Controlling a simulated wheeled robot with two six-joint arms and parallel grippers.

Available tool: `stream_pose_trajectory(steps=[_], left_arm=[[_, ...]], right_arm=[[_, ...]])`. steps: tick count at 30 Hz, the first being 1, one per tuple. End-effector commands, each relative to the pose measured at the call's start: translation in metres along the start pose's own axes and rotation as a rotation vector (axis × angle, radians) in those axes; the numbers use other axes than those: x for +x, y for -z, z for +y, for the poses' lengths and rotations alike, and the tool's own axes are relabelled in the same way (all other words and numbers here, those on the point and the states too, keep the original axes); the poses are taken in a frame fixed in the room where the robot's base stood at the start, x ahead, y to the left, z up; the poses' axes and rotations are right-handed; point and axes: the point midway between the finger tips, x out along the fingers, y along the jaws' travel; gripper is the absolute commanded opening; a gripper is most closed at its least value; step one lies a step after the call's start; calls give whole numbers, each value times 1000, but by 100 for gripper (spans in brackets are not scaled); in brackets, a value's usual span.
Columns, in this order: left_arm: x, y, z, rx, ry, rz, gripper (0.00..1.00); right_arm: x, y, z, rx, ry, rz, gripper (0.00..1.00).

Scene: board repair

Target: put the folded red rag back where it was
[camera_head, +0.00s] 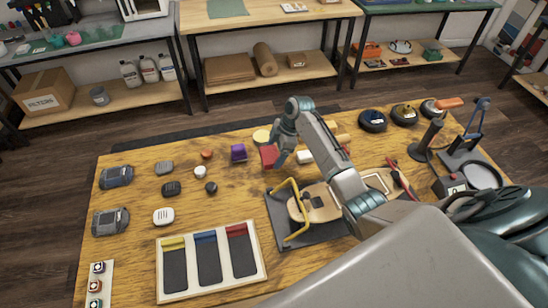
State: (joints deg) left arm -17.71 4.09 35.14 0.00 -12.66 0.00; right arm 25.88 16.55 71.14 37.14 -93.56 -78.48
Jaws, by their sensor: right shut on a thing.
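The folded red rag (267,156) shows as a small red patch at the tip of my right arm, near the middle of the wooden table. My right gripper (273,160) is shut on it, and the gripper and wrist hide part of the rag. I cannot tell whether the rag touches the tabletop. My left gripper is not in view.
A dark mat (275,216) with a yellow-framed tool lies in front. A tray (164,291) with three compartments stands front left.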

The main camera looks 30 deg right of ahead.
Motion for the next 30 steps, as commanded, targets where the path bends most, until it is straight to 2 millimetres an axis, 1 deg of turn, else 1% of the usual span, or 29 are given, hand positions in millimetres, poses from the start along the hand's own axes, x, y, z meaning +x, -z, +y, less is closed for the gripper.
stream_pose_trajectory(steps=[3, 7, 11, 19, 20, 22, 23, 30], left_arm=[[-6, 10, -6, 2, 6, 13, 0], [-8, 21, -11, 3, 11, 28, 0], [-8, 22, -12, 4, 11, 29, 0], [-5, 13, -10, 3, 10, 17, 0], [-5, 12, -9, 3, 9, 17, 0], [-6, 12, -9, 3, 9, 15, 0], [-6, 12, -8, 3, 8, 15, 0], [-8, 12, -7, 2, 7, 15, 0]], right_arm=[[16, -7, -1, 3, 4, 0, 56], [31, -13, -1, 1, 3, -1, 56], [35, -14, -1, 0, 0, -1, 56], [38, -16, -1, 1, 1, -1, 56], [38, -16, -1, 1, 0, -1, 83], [37, -15, -1, 0, 0, -1, 96], [37, -15, -1, 0, 0, -1, 100], [35, -14, -1, 0, 0, -1, 100]])
